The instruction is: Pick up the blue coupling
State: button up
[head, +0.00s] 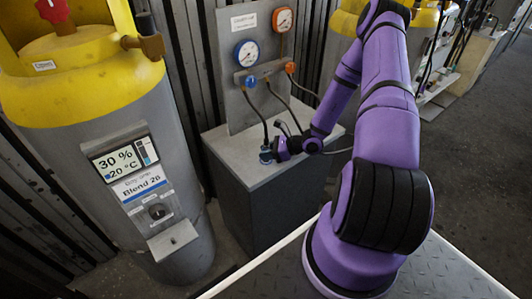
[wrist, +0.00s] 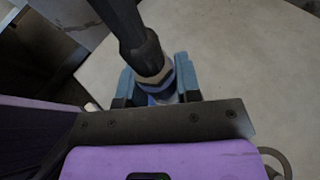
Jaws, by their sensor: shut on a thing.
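The blue coupling (head: 266,155) is at the end of a black hose, at the left part of the grey stand's top in the head view. In the wrist view the coupling (wrist: 158,84) sits between the two blue-grey fingers. My gripper (head: 270,152) is shut on it from the right side; it also shows in the wrist view (wrist: 160,86). The hose rises from the coupling toward the gauge panel. The lower part of the coupling is hidden by my gripper's plate, and I cannot tell whether it touches the stand's top.
The grey stand (head: 235,150) carries an upright panel (head: 232,60) with a blue gauge (head: 247,53), an orange gauge (head: 284,20) and hoses. Open floor (head: 470,150) lies at right.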

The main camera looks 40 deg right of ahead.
aim_at(266, 146)
jog(key=shift+r, duration=0.7)
notch_tip(266, 146, up, 2)
jog(key=shift+r, duration=0.1)
jog(key=s+d+r, duration=0.1)
jog(key=s+d, duration=1)
jog(key=shift+s, duration=0.25)
